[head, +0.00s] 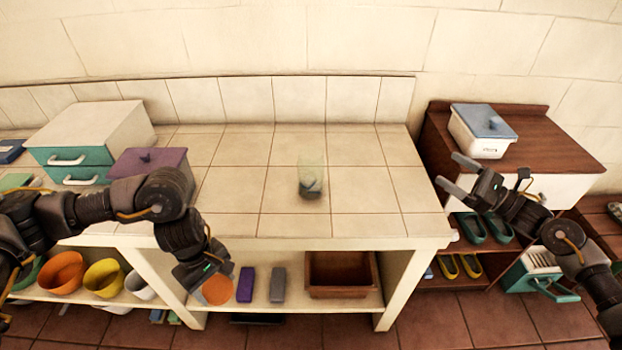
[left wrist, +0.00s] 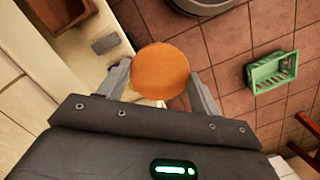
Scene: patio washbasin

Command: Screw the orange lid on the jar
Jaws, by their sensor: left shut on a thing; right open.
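The jar (head: 310,176) is a clear, faintly greenish container standing on the tiled counter, right of its middle, with something dark low in it. No lid shows on it. My left gripper (head: 205,286) is in front of the counter's front edge, low and left of the jar. It is shut on the round orange lid (head: 218,290). In the left wrist view the orange lid (left wrist: 160,71) sits between the two fingers, its flat face toward the camera. My right gripper (head: 452,178) is open and empty, beyond the counter's right end, fingers pointing left.
The tiled counter (head: 250,190) is clear around the jar. A purple-lidded box (head: 150,162) and a teal-drawer cabinet (head: 98,135) stand at its left. A blue-lidded white box (head: 480,130) is on the brown cabinet. The lower shelf holds bowls and a brown bin (head: 340,273).

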